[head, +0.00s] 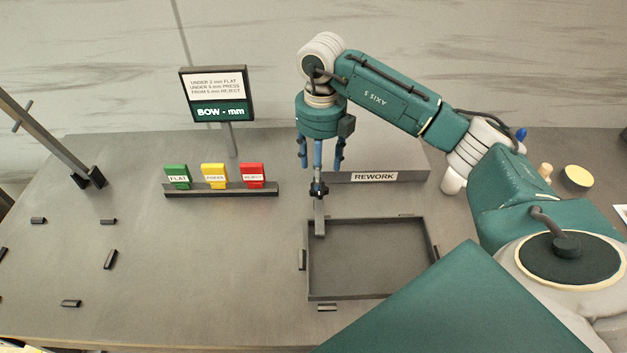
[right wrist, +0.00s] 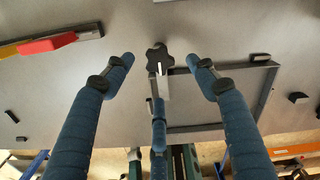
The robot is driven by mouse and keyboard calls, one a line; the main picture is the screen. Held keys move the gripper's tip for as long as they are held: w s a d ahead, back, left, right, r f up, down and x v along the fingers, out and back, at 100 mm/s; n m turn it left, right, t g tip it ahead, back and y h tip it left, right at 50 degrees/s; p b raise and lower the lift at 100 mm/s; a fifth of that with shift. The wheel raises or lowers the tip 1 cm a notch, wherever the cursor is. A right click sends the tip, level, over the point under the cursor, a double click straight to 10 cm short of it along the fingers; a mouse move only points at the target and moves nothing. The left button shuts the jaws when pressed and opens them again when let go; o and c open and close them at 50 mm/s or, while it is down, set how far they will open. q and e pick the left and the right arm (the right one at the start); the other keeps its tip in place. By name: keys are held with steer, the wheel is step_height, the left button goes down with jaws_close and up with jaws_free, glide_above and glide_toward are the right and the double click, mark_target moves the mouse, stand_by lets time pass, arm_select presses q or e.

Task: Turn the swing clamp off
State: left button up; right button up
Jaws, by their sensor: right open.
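The swing clamp has a black star-shaped knob (head: 319,190) and a flat grey arm (head: 320,218). Its arm reaches over the back-left corner of the dark tray (head: 309,268). In the right wrist view the knob (right wrist: 158,58) and the clamp arm (right wrist: 163,88) show at the tray's corner (right wrist: 180,71). My right gripper (head: 320,165) points down above the knob, its blue fingers spread. In the right wrist view the open fingertips (right wrist: 160,63) lie on either side of the knob, apart from it. My left gripper is out of view.
A grey block labelled REWORK (head: 374,177) stands right behind the clamp. A rack (head: 220,191) with green, yellow and red tags stands to the left, before a BOW sign (head: 217,95). Small black stops surround the tray.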

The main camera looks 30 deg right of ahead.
steer(key=p, duration=0.1)
glide_above(320, 208)
steer(key=w+d, duration=0.2)
steer(key=w, duration=0.1)
steer(key=f, duration=0.6)
steer(key=shift+a, duration=0.25)
jaws_close()
